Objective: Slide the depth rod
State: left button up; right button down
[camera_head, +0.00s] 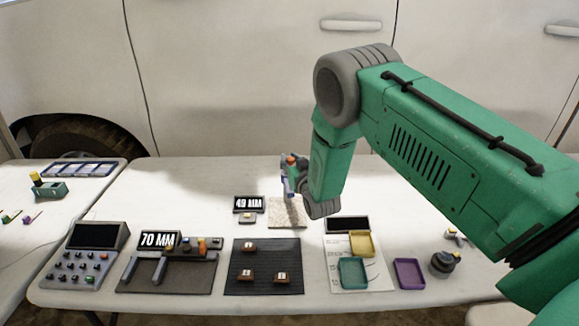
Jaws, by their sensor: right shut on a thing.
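My right arm reaches in from the right. Its gripper (296,188) is small in the view and shut on an upright grey-blue tool (290,168) with an orange part near its top. This looks like the depth gauge, but the rod cannot be told apart from its body. The tool is over a pale speckled slab (287,213) at the back of the table. Whether its lower end touches the slab is unclear. A small display (248,204) reading 49 MM stands just left of the slab. My left gripper is not in view.
On the white table (205,206) stand a knob panel (78,266), a dark station (170,280) with a 70 MM display, and a black mat (264,253) with several brown blocks. Yellow (362,244), teal (352,272) and purple (409,274) trays lie front right. A car stands behind.

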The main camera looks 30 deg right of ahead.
jog(key=shift+f, duration=0.25)
jog(key=c, duration=1.3)
grip_release()
jog(key=shift+f, duration=0.1)
jog(key=shift+s, duration=0.15)
jog(key=v, duration=1.1)
jog(key=shift+s+a, duration=0.15)
jog(key=shift+s, duration=0.2)
